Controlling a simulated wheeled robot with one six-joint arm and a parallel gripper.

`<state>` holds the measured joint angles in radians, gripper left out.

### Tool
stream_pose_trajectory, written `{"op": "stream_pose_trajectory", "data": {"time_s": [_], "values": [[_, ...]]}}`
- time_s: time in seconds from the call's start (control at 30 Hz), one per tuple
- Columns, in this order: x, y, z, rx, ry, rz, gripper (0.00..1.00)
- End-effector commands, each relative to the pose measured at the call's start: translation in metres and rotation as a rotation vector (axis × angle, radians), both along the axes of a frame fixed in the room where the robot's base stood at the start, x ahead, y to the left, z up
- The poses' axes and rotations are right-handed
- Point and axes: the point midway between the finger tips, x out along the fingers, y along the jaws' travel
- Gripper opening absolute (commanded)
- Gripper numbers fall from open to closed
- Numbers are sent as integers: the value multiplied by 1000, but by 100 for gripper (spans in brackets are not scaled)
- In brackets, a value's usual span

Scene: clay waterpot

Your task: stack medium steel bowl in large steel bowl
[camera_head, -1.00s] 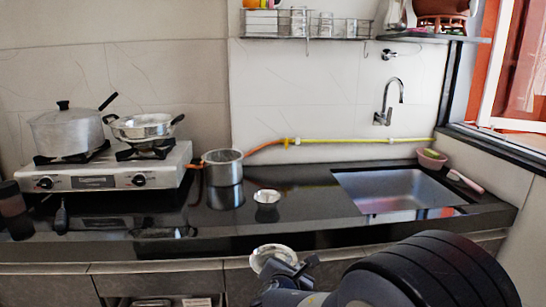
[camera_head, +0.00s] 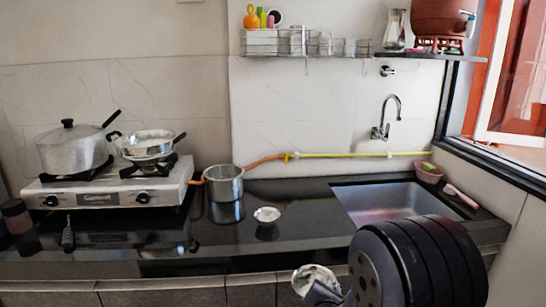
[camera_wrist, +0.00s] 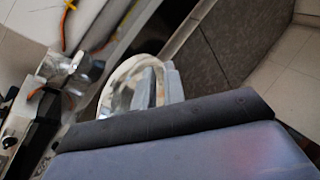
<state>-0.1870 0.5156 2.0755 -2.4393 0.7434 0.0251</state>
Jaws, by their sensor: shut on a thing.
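My gripper (camera_head: 318,291) is shut on the rim of a shiny steel bowl (camera_head: 312,276). The bowl is held tilted in front of the counter's front edge. In the wrist view the held bowl (camera_wrist: 111,88) shows as a bright round rim beside my grey fingers (camera_wrist: 158,86). Another steel bowl (camera_head: 267,214) stands upright on the black counter, apart from the held one. I cannot tell for sure which bowl is the medium one and which the large one. My arm hides part of the lower right of the head view.
A steel pot (camera_head: 224,184) stands on the counter behind the standing bowl. A stove (camera_head: 100,194) at left bears a lidded pot (camera_head: 72,150) and a two-handled pan (camera_head: 148,146). A sink (camera_head: 385,200) lies at right. The counter right of the standing bowl is clear.

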Motion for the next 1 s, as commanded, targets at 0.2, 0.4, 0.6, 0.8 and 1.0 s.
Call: {"op": "stream_pose_trajectory", "data": {"time_s": [0.2, 0.4, 0.6, 0.8, 1.0], "values": [[0, 0, 55, 0, -1, 0, 0], [0, 0, 83, 0, 0, 0, 0], [0, 0, 94, 0, 0, 0, 0], [0, 0, 93, 0, -1, 0, 0], [0, 0, 93, 0, 0, 0, 0]]}}
